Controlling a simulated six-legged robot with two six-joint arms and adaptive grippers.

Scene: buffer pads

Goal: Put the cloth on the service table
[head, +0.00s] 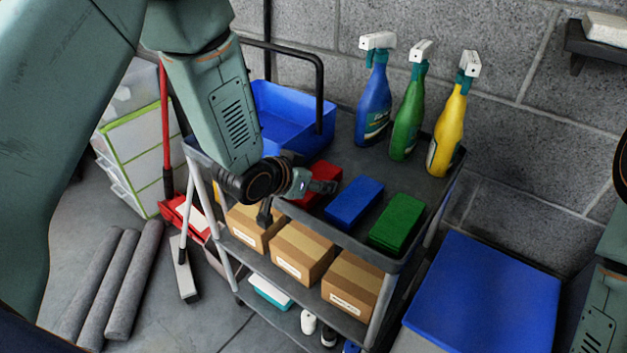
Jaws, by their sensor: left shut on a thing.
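A red folded cloth (324,170) lies at the top deck of the dark grey service cart (343,236), partly hidden by my left gripper. A blue cloth (354,202) and a green cloth (397,222) lie beside it in a row on the deck. My left gripper (312,190) is at the red cloth, over the front part of the deck, and is shut on it; the grip itself is mostly hidden. My right arm shows only at the right edge, and its gripper is out of view.
Blue, green and yellow spray bottles (407,115) stand at the cart's back. A blue bin (290,112) sits at its left end, near a black handle. Cardboard boxes (300,252) fill the shelf below. A flat blue surface (485,295) is at right. Grey rolls (110,280) lie at left.

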